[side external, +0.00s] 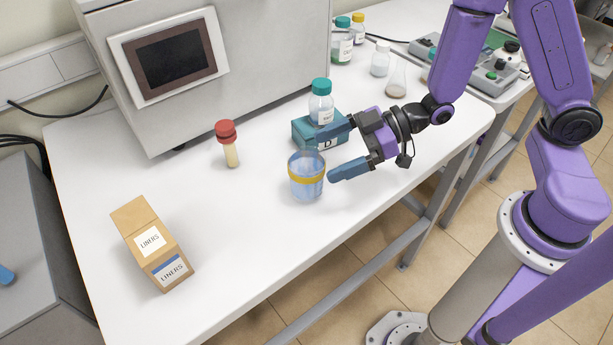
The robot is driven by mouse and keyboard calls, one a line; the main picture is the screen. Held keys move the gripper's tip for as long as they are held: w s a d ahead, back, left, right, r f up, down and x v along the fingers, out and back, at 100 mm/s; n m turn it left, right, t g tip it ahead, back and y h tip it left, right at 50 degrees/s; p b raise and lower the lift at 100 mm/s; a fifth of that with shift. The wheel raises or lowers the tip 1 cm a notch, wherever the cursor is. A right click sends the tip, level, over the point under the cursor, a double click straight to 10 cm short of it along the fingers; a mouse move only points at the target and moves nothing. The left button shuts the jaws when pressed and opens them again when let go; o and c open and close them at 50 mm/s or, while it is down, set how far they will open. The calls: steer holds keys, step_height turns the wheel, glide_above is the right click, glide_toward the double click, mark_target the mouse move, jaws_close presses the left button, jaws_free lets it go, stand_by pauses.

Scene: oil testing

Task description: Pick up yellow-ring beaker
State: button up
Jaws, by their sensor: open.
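The yellow-ring beaker (306,188) is a clear bluish cup with a yellow band around it, standing upright on the white table near its front edge. My gripper (332,154) comes in from the right, with its two blue fingers spread apart. One fingertip is at the beaker's upper right and the other is just right of its side. I cannot tell whether either finger touches the beaker. The gripper is open and holds nothing.
A teal box (304,134) with a teal-capped bottle (321,108) stands close behind the beaker. A red-capped vial (229,150) and a liners box (151,245) stand left. A large grey machine (240,60) fills the back. The table (235,235) is clear in front of the beaker.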

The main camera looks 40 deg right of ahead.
mark_target(290, 171)
steer(key=x, duration=0.7)
steer(key=shift+a, duration=0.15)
steer(key=shift+c, duration=0.3)
steer(key=c, duration=1)
